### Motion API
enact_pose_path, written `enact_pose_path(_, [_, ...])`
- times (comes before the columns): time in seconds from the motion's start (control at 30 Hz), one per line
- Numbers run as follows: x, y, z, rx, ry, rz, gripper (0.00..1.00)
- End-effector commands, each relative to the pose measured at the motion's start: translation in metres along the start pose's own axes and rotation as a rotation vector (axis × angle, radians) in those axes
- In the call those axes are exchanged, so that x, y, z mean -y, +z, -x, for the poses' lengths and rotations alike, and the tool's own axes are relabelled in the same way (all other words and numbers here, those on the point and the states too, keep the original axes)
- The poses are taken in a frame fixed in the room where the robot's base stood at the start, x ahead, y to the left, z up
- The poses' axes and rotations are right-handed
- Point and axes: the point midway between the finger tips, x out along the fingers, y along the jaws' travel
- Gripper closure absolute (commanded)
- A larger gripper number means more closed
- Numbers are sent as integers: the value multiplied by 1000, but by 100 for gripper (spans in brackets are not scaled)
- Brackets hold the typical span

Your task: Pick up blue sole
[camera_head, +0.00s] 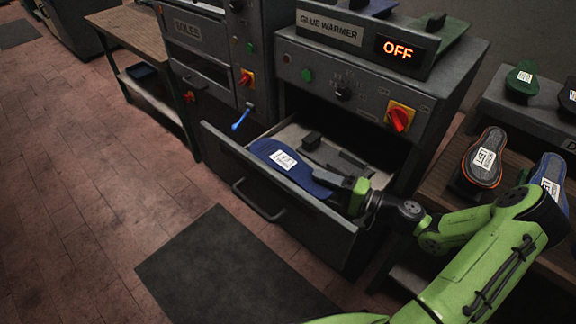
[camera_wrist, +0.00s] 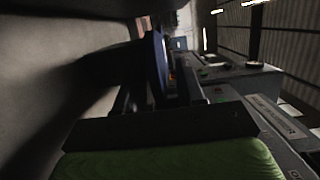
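The blue sole (camera_head: 279,161) with a white label lies flat in the open drawer (camera_head: 262,181) below the glue warmer, close to the drawer's front wall. My gripper (camera_head: 331,182) reaches into the drawer from the right and is at the sole's narrower right end. In the wrist view the blue sole (camera_wrist: 157,57) is seen edge-on between the two dark fingers of my gripper (camera_wrist: 160,95). The fingers stand apart, with a gap seeming to show beside the sole. Shadow hides whether either finger touches it.
The glue warmer (camera_head: 345,47) reads OFF. A grey sole with orange edge (camera_head: 483,158) and a blue-edged one (camera_head: 550,178) stand on the right shelf. A dark mat (camera_head: 225,270) lies on the floor.

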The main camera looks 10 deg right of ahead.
Motion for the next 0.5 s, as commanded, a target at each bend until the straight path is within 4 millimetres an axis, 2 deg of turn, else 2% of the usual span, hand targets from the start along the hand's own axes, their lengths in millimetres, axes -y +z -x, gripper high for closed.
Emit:
enact_pose_path(0.17, [0, 0, -1, -1, 0, 0, 62])
enact_pose_path(0.27, [0, 0, -1, -1, 0, 0, 74])
enact_pose_path(0.43, [0, 0, -1, -1, 0, 0, 100])
enact_pose_path(0.5, [0, 0, 0, -1, 1, 0, 100])
